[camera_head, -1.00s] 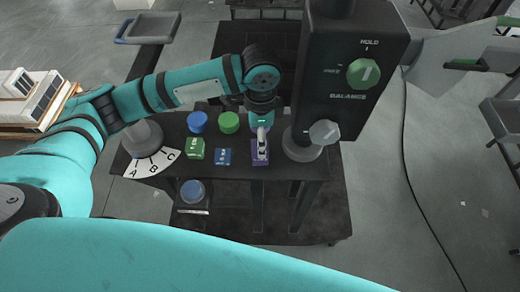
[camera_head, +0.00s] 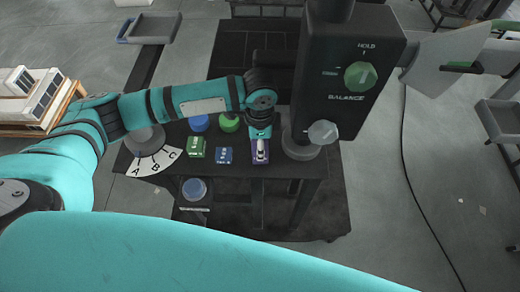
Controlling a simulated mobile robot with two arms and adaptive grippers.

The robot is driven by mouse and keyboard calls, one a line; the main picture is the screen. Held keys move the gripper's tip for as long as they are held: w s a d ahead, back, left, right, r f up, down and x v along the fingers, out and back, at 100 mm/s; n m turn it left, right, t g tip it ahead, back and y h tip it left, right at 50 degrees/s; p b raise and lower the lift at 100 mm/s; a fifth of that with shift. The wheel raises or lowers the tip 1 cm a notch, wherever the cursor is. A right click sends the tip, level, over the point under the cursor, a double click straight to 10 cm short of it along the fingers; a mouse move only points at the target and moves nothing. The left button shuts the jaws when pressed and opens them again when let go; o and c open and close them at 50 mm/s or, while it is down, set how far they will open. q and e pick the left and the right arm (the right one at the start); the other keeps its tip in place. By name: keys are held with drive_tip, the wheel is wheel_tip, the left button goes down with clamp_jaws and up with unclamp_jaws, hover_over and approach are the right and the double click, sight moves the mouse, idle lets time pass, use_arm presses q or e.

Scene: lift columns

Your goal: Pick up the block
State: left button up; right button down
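A purple block (camera_head: 260,162) sits on the dark table (camera_head: 290,172), near the foot of the black column. A green block (camera_head: 195,148) and a smaller blue block (camera_head: 224,156) stand to its left. My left gripper (camera_head: 261,153) points down at the purple block, and its pale fingers cover part of the block's top. I cannot tell whether the fingers touch the block or how far apart they are. My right gripper is out of view; a teal arm link of mine fills the bottom of the picture.
The black column with a green dial (camera_head: 360,76) rises right of the purple block. Behind the blocks are a blue disc (camera_head: 199,123) and a green disc (camera_head: 229,123). A white A-B-C scale (camera_head: 153,163) lies left. Another blue disc (camera_head: 194,188) sits lower, in front.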

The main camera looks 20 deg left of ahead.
use_arm(q)
clamp_jaws()
drive_tip(key=shift+w+r, duration=0.15)
